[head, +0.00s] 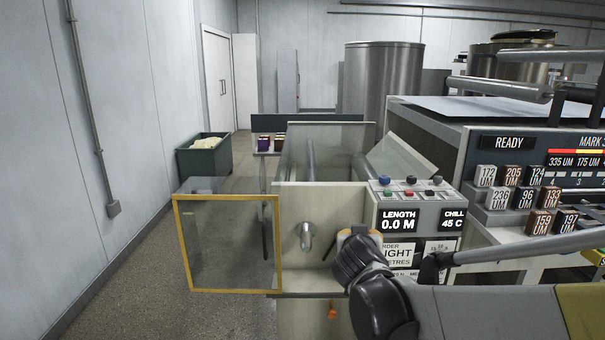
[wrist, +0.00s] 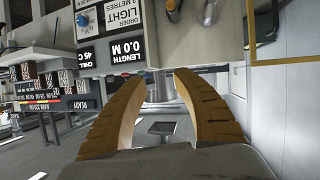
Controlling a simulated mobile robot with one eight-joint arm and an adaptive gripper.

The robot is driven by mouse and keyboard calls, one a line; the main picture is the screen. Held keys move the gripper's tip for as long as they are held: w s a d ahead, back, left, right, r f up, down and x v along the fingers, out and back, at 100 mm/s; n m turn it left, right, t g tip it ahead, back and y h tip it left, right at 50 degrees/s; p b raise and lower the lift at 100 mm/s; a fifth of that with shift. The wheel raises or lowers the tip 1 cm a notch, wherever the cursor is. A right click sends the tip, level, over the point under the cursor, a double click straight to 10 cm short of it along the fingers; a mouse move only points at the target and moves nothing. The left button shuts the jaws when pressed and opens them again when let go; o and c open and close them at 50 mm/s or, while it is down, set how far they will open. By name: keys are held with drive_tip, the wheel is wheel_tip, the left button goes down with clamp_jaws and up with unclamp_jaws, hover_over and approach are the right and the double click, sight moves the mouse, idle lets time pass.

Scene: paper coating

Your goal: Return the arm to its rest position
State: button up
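My arm reaches in from the lower right of the head view, and its dark wrist joints stand in front of the coating machine's panel. My gripper (head: 352,232) is in front of the machine, just right of a metal spout; its fingers are mostly hidden there by the wrist. In the wrist view my gripper (wrist: 160,78) has two tan, ridged fingers spread apart, with nothing held between them. The wrist picture is turned over, with the machine's display text upside down.
The machine's display panel (head: 422,222) reads LENGTH 0.0 M and CHILL 45 C. A clear guard door with a yellow frame (head: 278,245) stands open at left. Labelled blocks (head: 510,176) fill a rack at right. A dark bin (head: 223,160) stands behind; floor at left is clear.

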drive_tip(key=s+d+g, duration=0.2)
drive_tip(key=s+d, duration=0.1)
drive_tip(key=s, duration=0.4)
drive_tip(key=s+d+g, duration=0.1)
drive_tip(key=s+d, duration=0.2)
drive_tip(key=s, duration=0.4)
drive_tip(key=s+f+g+y, duration=0.1)
drive_tip(key=s+f, duration=0.2)
drive_tip(key=s, duration=0.5)
drive_tip(key=s+f+n+g+y, duration=0.1)
drive_tip(key=s+f+g, duration=0.1)
drive_tip(key=s, duration=0.7)
drive_tip(key=shift+a+f+y, duration=0.4)
drive_tip(key=shift+a+f, duration=0.05)
drive_tip(key=shift+f, duration=0.3)
